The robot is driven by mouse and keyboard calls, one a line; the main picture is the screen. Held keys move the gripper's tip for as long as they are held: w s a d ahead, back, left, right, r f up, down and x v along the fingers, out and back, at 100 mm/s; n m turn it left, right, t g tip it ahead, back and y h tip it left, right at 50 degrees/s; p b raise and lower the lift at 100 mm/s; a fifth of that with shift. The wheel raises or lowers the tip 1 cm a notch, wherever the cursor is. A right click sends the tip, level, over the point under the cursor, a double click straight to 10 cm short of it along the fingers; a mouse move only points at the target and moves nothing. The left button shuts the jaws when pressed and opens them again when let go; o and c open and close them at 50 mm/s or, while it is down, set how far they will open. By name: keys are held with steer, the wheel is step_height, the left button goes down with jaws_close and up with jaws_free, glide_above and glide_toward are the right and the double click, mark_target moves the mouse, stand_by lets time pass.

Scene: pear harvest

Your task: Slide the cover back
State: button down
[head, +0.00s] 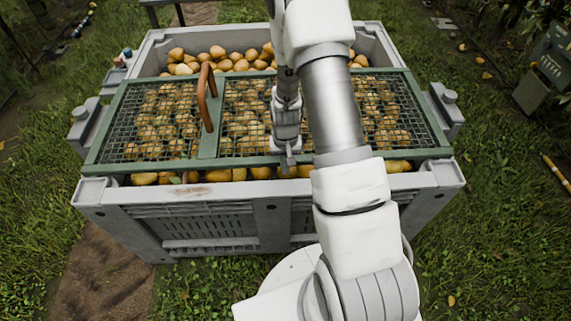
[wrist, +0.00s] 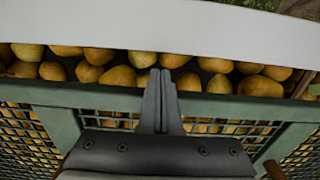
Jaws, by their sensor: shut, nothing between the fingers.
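The cover (head: 208,148) is a green frame with wire mesh, lying across the grey crate (head: 120,205). A brown arched handle (head: 205,95) stands on its middle bar. Pears show through the mesh, in an open band behind the cover and in a narrow strip along the near rim. My gripper (head: 288,165) points down at the cover's near frame bar, right of the handle. In the wrist view my gripper (wrist: 161,76) has its fingers together and empty, across the green frame bar (wrist: 110,97), tips over the pear strip. I cannot tell whether they touch the bar.
Grey brackets with knobs stick out at the crate's left (head: 85,112) and right (head: 448,97) sides. My arm hides part of the cover's right half. Grass surrounds the crate. A grey-green box (head: 548,75) stands at the far right.

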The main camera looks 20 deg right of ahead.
steer(key=w+d+b, duration=0.1)
steer(key=w+d, duration=0.1)
steer(key=w, duration=0.4)
steer(key=w+d+b, duration=0.1)
steer(key=w+d, duration=0.1)
steer(key=w, duration=0.4)
steer(key=w+d+b, duration=0.2)
steer(key=w, duration=0.4)
steer(key=shift+w, duration=0.1)
steer(key=shift+w+d, duration=0.15)
steer(key=shift+w, duration=0.55)
steer(key=shift+r, duration=0.2)
